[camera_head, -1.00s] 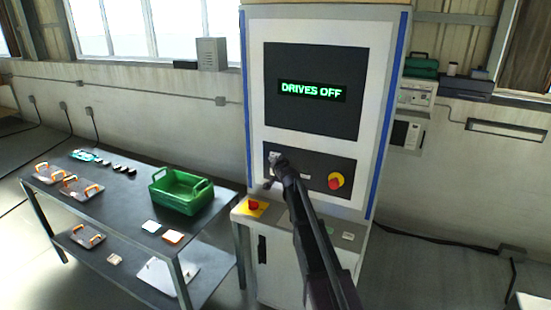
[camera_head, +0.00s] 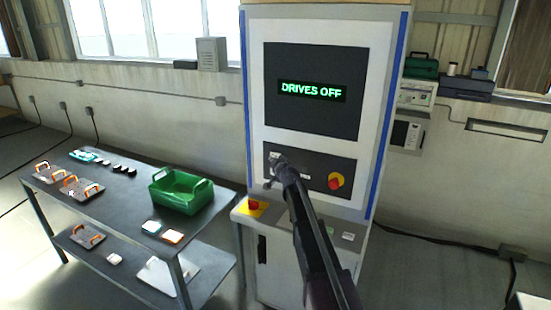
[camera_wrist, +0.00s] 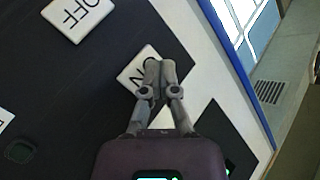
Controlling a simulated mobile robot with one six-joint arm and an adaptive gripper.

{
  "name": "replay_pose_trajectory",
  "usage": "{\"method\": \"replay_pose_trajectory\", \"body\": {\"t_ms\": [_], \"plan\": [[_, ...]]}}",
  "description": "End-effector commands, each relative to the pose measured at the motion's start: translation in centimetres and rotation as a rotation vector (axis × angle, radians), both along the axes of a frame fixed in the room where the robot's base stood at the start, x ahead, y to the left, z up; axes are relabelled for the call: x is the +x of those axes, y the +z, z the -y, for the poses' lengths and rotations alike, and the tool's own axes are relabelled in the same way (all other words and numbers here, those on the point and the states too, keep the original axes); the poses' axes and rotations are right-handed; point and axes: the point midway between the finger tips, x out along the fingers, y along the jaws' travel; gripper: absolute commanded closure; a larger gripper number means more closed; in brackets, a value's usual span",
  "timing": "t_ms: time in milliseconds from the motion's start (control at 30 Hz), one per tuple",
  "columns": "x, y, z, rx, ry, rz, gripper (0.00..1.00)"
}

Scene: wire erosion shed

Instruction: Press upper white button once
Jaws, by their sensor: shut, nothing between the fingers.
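The upper white button (camera_wrist: 138,72) is a square plate marked ON, seen upside down in the wrist view. A second white plate marked OFF (camera_wrist: 77,15) lies farther up in the wrist view. My gripper (camera_wrist: 160,70) is shut and empty, its fingertips overlapping the right side of the ON plate. In the head view my gripper (camera_head: 278,167) is at the panel's left part. I cannot tell whether the tips touch the button.
The cabinet display (camera_head: 312,91) reads DRIVES OFF in green. Another red button (camera_head: 253,205) sits on the ledge below. A table (camera_head: 120,205) with a green crate (camera_head: 181,196) stands left.

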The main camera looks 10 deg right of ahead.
Motion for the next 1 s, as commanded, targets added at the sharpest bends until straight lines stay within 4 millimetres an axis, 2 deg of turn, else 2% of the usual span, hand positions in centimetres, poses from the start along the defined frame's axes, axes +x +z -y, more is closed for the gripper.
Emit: {"method": "replay_pose_trajectory", "body": {"t_ms": [1000], "plan": [[0.83, 0.01, 0.45, 0.000, 0.000, 0.000, 1.00]]}}
